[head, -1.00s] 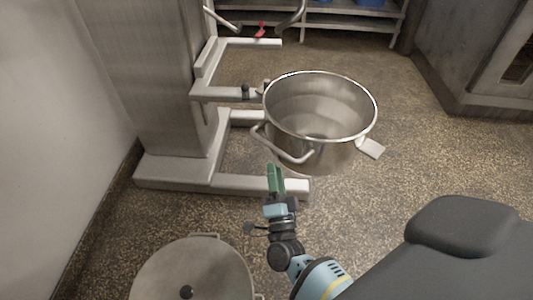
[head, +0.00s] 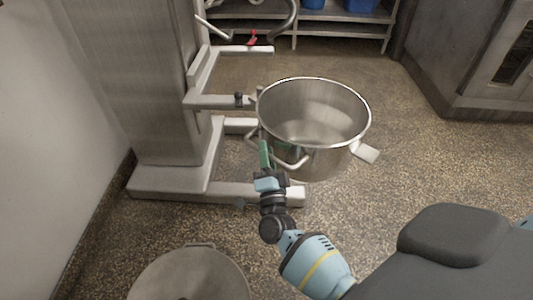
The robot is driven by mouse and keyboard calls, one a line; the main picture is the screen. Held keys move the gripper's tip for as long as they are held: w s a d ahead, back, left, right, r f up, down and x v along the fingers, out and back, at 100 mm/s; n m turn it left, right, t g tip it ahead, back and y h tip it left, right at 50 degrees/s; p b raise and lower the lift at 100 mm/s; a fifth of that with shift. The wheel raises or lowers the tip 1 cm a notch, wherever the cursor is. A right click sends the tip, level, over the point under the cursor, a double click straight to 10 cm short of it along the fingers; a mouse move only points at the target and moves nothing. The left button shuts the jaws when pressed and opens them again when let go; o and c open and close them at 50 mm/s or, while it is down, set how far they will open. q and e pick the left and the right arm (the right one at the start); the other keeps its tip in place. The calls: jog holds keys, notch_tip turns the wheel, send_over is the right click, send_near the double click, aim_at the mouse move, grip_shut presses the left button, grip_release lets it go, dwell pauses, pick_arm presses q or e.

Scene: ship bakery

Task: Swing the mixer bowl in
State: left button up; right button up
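The steel mixer bowl (head: 335,152) hangs out to the right of the mixer, on the end of a pale support arm (head: 215,102). Its rim is level and the bowl looks empty. A bent rod handle (head: 292,164) sits on its near left side, and a pale flat tab (head: 365,153) sticks out on its right. My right gripper (head: 266,154), with green fingers, is at the left end of the rod handle, close against the bowl's wall. Whether it touches the handle, and how far its fingers are apart, is unclear. My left gripper is out of view.
The mixer column (head: 155,80) and its low base legs (head: 250,193) stand at left. A round lidded container (head: 190,275) is on the floor at bottom left. A shelf (head: 335,20) stands behind and a steel cabinet (head: 475,70) at right. Floor right of the bowl is clear.

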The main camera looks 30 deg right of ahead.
grip_shut()
jog(key=shift+d, duration=0.15)
dwell(0.4)
